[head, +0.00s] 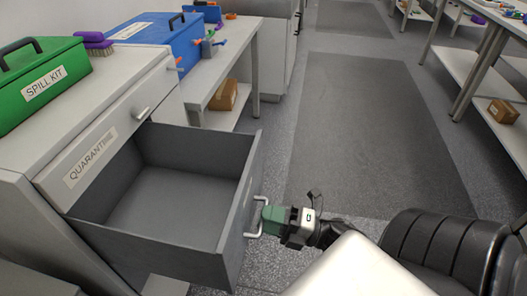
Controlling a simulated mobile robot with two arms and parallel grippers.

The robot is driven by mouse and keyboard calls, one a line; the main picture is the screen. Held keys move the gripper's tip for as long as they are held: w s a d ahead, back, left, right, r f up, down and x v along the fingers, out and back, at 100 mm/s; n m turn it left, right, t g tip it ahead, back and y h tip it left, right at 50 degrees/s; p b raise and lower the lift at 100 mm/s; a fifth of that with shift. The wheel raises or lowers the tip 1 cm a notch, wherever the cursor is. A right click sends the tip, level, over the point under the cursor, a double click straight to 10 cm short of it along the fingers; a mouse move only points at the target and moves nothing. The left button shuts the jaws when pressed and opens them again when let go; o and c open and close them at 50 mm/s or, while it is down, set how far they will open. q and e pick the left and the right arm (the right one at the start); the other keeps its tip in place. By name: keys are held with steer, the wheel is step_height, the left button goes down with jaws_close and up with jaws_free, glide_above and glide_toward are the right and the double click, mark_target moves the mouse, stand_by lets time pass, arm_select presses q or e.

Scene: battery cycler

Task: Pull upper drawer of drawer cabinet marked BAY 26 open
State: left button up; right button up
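A grey drawer (165,243) stands pulled far out of the white cabinet (62,137), and its inside is empty. Its front has a light bar handle (249,235). My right gripper (267,218), with green fingers, is at this handle. The fingers cover the middle of the bar and appear shut on it. A strip above the open drawer carries a QUARANTINE label (90,158) and another handle (141,112); this strip is flush with the cabinet. No BAY 26 marking can be read. My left gripper is not in view.
A bench with a cardboard box (223,95) below is beyond. The floor mat (370,130) right of the drawer is clear.

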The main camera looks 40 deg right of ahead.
arm_select(q)
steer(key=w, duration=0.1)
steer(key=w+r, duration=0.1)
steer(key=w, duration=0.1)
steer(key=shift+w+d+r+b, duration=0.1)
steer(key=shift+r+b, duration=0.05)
steer(key=shift+b, duration=0.25)
arm_select(e)
steer(key=v, duration=0.9)
steer(key=shift+s, duration=0.15)
steer(key=shift+d, duration=0.15)
